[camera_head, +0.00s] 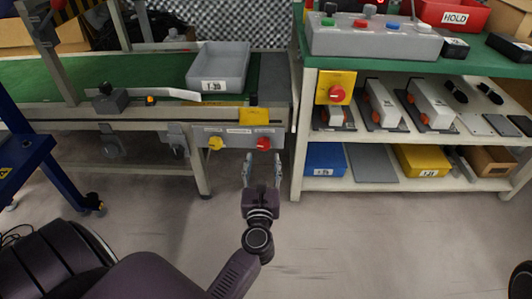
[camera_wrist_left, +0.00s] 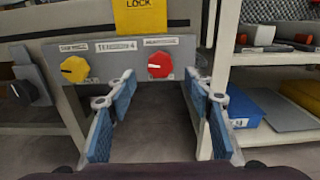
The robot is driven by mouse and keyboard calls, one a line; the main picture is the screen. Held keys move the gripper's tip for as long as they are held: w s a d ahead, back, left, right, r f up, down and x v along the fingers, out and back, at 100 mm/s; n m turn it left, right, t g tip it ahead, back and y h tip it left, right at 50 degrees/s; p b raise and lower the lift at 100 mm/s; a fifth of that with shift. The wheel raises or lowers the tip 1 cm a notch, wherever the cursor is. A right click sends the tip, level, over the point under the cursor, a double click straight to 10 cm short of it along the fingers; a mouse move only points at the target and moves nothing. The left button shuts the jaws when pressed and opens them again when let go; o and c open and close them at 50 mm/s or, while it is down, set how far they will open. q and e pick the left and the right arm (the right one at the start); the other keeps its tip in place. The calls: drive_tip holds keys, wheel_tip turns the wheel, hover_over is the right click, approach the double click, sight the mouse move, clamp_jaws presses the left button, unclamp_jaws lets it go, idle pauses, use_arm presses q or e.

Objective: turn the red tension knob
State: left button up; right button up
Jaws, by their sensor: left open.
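The red tension knob (camera_head: 263,143) sits at the right end of a grey panel (camera_head: 236,133) on the front of the green conveyor. My left gripper (camera_head: 262,172) is open and empty, just below and in front of the red knob. In the wrist view its blue-padded fingers (camera_wrist_left: 160,100) are spread to either side below the knob, apart from it. My right gripper is not in view.
A yellow lock tag (camera_head: 254,116) is above the panel. A grey bin (camera_head: 218,68) rests on the conveyor belt. Shelving with blue (camera_head: 325,158) and yellow (camera_head: 424,159) bins stands close at the right. A blue frame (camera_head: 30,150) is at the left. The floor in front is clear.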

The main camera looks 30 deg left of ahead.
sight(263, 147)
use_arm(q)
drive_tip(key=b+x, duration=0.1)
drive_tip(key=x, duration=0.5)
drive_tip(key=shift+c, duration=0.6)
drive_tip(key=c, duration=1)
